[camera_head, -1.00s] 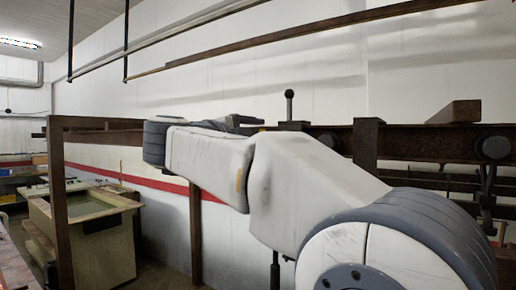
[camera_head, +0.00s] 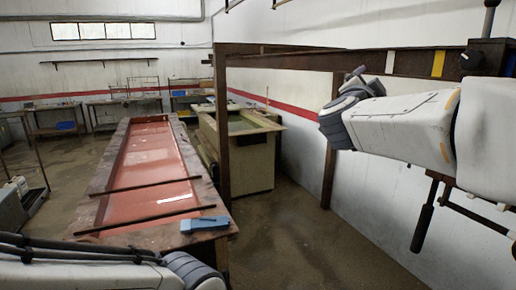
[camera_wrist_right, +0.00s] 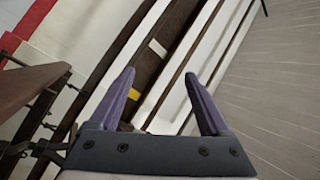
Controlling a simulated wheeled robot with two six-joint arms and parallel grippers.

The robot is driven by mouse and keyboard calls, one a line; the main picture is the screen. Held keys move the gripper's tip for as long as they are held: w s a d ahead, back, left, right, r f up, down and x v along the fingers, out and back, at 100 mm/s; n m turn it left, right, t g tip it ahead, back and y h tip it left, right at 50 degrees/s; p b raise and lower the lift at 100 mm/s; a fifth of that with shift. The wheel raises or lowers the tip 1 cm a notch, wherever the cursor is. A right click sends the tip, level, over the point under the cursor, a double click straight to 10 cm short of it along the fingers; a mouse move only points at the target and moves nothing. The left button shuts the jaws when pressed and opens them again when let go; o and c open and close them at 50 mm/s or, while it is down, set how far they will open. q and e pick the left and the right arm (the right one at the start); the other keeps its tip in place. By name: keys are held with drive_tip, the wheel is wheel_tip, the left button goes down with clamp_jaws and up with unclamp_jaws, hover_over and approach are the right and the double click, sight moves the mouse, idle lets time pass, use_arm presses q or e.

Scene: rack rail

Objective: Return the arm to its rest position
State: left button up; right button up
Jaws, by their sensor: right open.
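My right arm (camera_head: 405,120) comes in from the right in the head view, white with dark grey joints, stretched out beside the rail. My right gripper (camera_wrist_right: 159,75) shows in the wrist view with its two purple fingers spread apart and nothing between them. In the head view it is mostly hidden behind the wrist. The brown rack rail (camera_head: 350,63) runs behind the arm and bears a white mark and a yellow mark. The rail also shows beyond the fingers in the wrist view (camera_wrist_right: 147,72). Part of my left arm (camera_head: 90,275) lies at the lower left; its gripper is out of view.
A long table (camera_head: 115,215) with a red top stands left of centre, a blue block (camera_head: 204,224) at its near edge. A tan tank (camera_head: 256,165) stands behind the brown post (camera_head: 222,130). A dark handle (camera_head: 423,222) hangs below the right arm. Floor between tank and wall is clear.

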drive_tip(key=s+a+f+n+g+y, duration=0.1)
drive_tip(key=a+f+n+g+y, duration=0.2)
drive_tip(key=f, duration=0.7)
drive_tip(key=s+a+f+n+g+y, duration=0.1)
drive_tip(key=a+f+n+y, duration=0.25)
drive_tip(key=f+n, duration=0.45)
drive_tip(key=s+a+f+n+g+y, duration=0.1)
drive_tip(key=a+f+n+g+y, duration=0.3)
drive_tip(key=f, duration=0.8)
drive_tip(key=s+d+f+n+g, duration=0.25)
drive_tip(key=s+f+g, duration=0.35)
drive_tip(key=s+f, duration=1.15)
drive_tip(key=s+a+n+g+y+b, duration=0.1)
drive_tip(key=s+a+n+b, duration=0.5)
drive_tip(key=s+a, duration=0.7)
drive_tip(key=shift+s+a+f+g+y+b, duration=0.35)
drive_tip(key=shift+s+g+b, duration=0.5)
drive_tip(key=shift+b, duration=0.3)
drive_tip(key=shift+w+n, duration=0.1)
drive_tip(key=shift+n, duration=0.15)
drive_tip(key=shift+c, duration=0.3)
